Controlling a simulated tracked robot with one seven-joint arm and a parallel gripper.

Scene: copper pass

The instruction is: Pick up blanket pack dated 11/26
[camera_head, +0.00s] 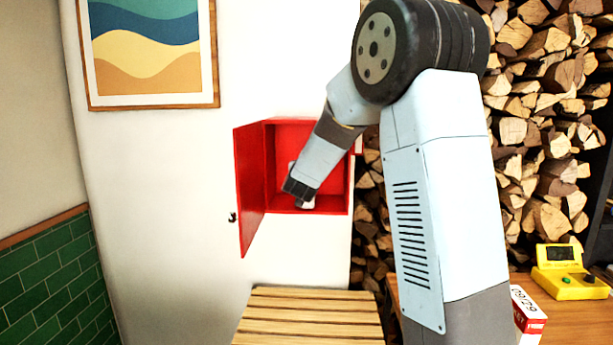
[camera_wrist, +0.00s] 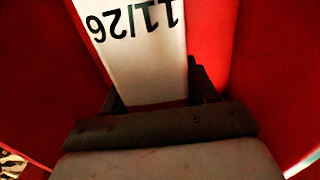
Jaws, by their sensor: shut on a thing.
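The blanket pack (camera_wrist: 140,62) is white, with "11/26" printed in dark figures that appear upside down in the wrist view. It lies between the two dark fingers of my gripper (camera_wrist: 157,92), which is shut on it. In the head view my gripper (camera_head: 299,190) reaches into an open red wall cabinet (camera_head: 333,182), and a small white part of the pack (camera_head: 307,203) shows at its fingers, near the cabinet floor.
The cabinet's red door (camera_head: 250,180) stands open to the left. A slatted wooden surface (camera_head: 308,310) lies below. At right are stacked firewood (camera_head: 535,120), a yellow device (camera_head: 570,282) and a red and white box (camera_head: 528,312) on a wooden top.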

